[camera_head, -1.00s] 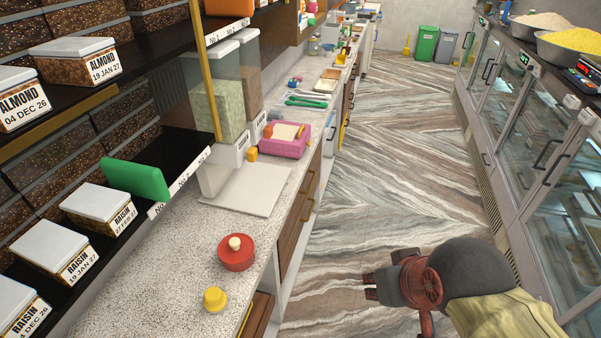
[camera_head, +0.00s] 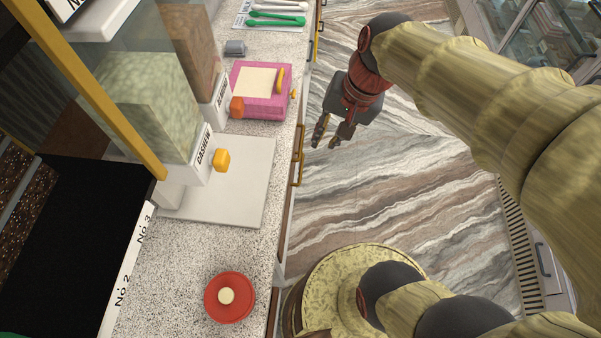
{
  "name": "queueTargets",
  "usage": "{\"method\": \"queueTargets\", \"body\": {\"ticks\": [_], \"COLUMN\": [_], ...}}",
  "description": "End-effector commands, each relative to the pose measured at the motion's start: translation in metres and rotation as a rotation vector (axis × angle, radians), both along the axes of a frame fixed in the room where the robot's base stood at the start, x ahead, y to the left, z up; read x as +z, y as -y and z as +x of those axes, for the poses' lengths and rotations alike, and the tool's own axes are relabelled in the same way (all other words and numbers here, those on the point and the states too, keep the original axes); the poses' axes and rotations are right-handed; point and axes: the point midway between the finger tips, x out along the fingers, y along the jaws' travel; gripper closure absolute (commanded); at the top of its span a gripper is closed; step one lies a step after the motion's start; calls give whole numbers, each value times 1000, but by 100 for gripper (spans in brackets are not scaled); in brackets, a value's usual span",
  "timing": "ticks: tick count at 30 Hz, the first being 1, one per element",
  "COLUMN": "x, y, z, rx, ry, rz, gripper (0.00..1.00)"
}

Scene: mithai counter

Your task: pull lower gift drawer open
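A brass bar handle (camera_head: 298,156) stands out from a dark wooden drawer front under the counter edge. The drawer fronts are seen almost edge-on, so I cannot tell which is the lower gift drawer or whether any stands open. My gripper (camera_head: 327,146) hangs over the aisle floor, to the right of the handle and apart from it. Its two dark fingers point down toward the counter side with a gap between them, and nothing is held.
The speckled counter (camera_head: 185,265) carries a red round container (camera_head: 229,298), a white board (camera_head: 255,190), a yellow piece (camera_head: 221,160) and a pink tray (camera_head: 246,112). Glass dispensers stand at left. The marble aisle floor (camera_head: 400,205) is clear; a glass cabinet (camera_head: 530,25) is at right.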

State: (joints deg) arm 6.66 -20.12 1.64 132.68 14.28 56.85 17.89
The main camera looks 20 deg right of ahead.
Motion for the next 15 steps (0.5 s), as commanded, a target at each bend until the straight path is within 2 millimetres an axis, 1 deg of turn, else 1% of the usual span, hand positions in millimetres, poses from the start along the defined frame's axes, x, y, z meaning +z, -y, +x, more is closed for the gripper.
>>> {"method": "queueTargets", "body": {"ticks": [1, 8, 14, 15], "x": [-14, -63, -113, -124], "y": [0, -2, 1, 2], "z": [10, 53, 90, 97], "rx": [-61, -346, -597, -649], "ry": [-50, -257, -445, -483], "rz": [39, 211, 349, 376], "gripper": [82, 82, 82, 82]}}
